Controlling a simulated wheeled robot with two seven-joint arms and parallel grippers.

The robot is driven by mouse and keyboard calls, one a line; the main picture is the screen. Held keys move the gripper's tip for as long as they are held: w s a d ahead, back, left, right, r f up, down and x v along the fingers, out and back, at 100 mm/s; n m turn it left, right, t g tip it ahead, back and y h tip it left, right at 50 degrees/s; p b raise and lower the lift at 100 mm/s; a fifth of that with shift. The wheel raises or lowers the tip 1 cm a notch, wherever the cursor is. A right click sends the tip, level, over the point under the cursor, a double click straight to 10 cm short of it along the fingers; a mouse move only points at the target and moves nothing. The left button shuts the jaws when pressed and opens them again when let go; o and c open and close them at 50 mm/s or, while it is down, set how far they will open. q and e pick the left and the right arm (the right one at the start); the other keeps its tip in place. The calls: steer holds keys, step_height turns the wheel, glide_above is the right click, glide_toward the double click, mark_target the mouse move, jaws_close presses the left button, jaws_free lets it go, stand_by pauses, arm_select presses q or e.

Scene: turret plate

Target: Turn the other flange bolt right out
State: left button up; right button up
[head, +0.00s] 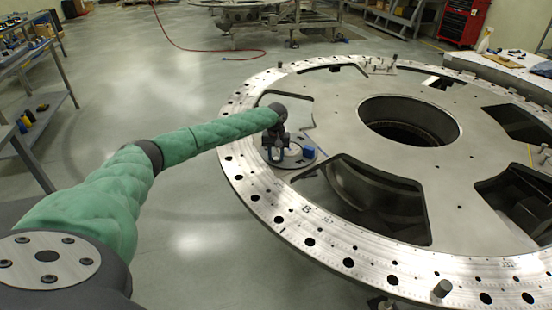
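The turret plate (330,115) is a large grey metal disc with a wide round centre hole and several big cut-outs. A pale round flange (297,154) with a dark rim sits in a cut-out on its left side. My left gripper (276,156) hangs fingers down over the left part of this flange. Its fingers are too small and dark to tell whether they are open or shut on something. The gripper and wrist cover part of the flange, and I cannot make out a flange bolt. My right gripper is not in view.
A small blue block (309,152) is at the flange's right side. A dark cylinder (443,288) stands on the ring's near edge. Racks (30,80) stand at left, a red tool cabinet (463,20) at back right. A red hose (190,48) lies on the floor.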

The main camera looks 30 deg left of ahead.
arm_select(q)
steer(key=shift+m+b, duration=0.4)
steer(key=shift+m+p, duration=0.6)
steer(key=shift+m, duration=0.4)
steer(key=shift+r, duration=0.1)
steer(key=shift+m, duration=0.6)
steer(key=m+p, duration=0.1)
steer(key=m, duration=0.1)
steer(key=shift+m, duration=0.3)
steer(key=shift+m+p, duration=0.35)
steer(key=shift+m, duration=0.15)
steer(key=m, duration=0.2)
steer(key=shift+m+p, duration=0.3)
steer(key=shift+m, duration=0.1)
steer(key=m, duration=0.3)
steer(key=shift+m, duration=0.9)
steer(key=m, duration=0.3)
steer(key=shift+m, duration=0.4)
steer(key=m, duration=0.2)
steer(key=shift+m, duration=1.1)
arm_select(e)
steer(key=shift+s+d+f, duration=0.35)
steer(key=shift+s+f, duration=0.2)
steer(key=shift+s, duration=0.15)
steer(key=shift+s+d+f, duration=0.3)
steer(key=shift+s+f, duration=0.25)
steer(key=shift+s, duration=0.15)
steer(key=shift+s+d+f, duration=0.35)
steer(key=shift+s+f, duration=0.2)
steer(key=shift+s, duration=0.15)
